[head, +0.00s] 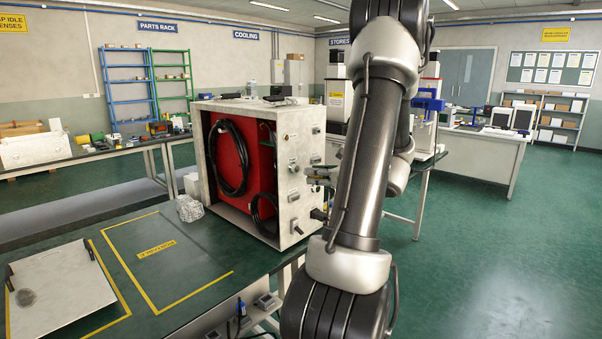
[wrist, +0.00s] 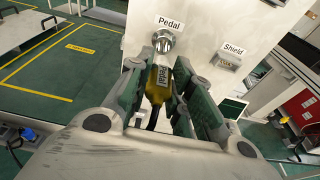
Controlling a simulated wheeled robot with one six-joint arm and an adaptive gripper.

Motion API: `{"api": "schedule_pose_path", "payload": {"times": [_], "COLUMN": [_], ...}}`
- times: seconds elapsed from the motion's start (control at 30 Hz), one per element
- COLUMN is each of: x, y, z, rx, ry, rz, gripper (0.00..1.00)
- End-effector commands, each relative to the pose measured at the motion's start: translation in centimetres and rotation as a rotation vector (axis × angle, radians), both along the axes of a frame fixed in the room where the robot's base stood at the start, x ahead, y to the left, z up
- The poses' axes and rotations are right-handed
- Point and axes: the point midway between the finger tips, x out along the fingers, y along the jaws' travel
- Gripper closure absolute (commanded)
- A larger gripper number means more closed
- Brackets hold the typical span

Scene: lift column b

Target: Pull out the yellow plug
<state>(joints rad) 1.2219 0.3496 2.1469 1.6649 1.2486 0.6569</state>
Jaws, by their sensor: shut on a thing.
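The yellow plug (wrist: 158,84) has a dark label and a black cable running down from it. My gripper (wrist: 159,72) is shut around it, one finger on each side, in the wrist view. The plug's front end points at a round metal socket (wrist: 163,41) under the "Pedal" label. I cannot tell how far the plug sits in the socket. In the head view my gripper (head: 319,175) is at the right side panel of the white cabinet (head: 299,130), partly hidden by my arm. The yellow plug cannot be made out there.
A covered "Shield" socket (wrist: 228,61) sits right of the plug. A dark connector (head: 320,214) sticks out low on the panel. Black cables (head: 229,158) hang in the open red cabinet front. The green bench (head: 185,250) left of the cabinet has clear room.

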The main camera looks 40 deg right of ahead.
Motion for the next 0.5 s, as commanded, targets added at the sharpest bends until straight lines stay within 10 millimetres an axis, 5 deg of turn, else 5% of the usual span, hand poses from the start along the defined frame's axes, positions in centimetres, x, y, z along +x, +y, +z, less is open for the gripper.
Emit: {"api": "schedule_pose_path", "payload": {"times": [0.5], "x": [-2.7], "y": [-0.2], "z": [-0.1], "rx": [0.000], "ry": [-0.001], "rz": [-0.001], "gripper": [1.00]}}
